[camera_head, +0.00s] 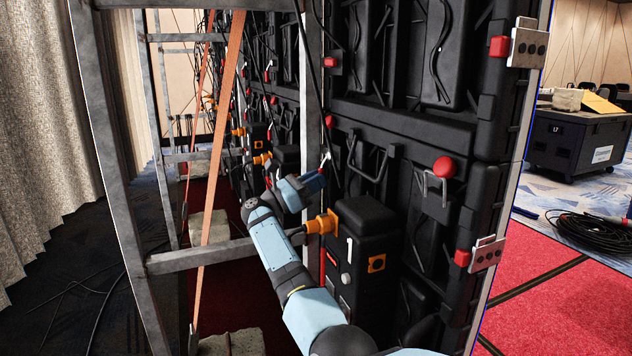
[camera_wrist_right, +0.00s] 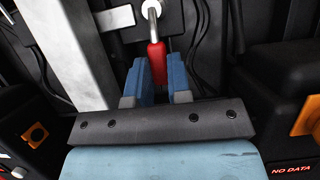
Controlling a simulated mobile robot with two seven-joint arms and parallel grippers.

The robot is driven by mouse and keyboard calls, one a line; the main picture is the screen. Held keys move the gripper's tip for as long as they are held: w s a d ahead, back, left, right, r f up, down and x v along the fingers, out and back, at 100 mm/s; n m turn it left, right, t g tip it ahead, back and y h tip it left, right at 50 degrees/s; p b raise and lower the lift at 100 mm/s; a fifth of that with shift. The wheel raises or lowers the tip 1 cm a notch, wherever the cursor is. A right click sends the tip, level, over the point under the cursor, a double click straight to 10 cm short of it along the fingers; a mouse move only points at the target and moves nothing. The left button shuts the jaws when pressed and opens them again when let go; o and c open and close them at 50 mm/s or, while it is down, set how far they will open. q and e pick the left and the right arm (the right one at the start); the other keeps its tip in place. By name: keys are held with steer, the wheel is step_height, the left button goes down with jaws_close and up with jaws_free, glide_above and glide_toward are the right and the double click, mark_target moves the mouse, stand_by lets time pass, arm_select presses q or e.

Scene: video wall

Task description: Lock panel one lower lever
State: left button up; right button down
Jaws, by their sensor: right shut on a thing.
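The lever shows in the right wrist view as a red grip (camera_wrist_right: 157,57) on a metal shank, which runs up to a round pale pivot. In the head view only its metal part (camera_head: 326,158) shows clearly, at the post beside the black panel (camera_head: 400,125). My right gripper (camera_head: 320,179) is at the lever, mostly hiding the red grip there. In the wrist view its blue fingers (camera_wrist_right: 162,78) stand on both sides of the grip and are shut on it. The grip points down from the pivot toward my gripper. My left gripper is in neither view.
A grey metal post (camera_head: 312,85) and crossbar (camera_head: 215,256) frame the space around my arm. A black box with an orange connector (camera_head: 323,224) juts out just below the gripper. Cables hang near the lever. Red carpet (camera_head: 560,310) lies open at right.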

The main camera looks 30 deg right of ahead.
steer(key=shift+r, duration=0.1)
steer(key=c, duration=1.1)
jaws_free()
steer(key=shift+o, duration=0.2)
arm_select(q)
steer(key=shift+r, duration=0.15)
arm_select(e)
steer(key=s+v, duration=0.1)
steer(key=v, duration=1.2)
steer(key=shift+w+a, duration=0.4)
steer(key=shift+w, duration=0.1)
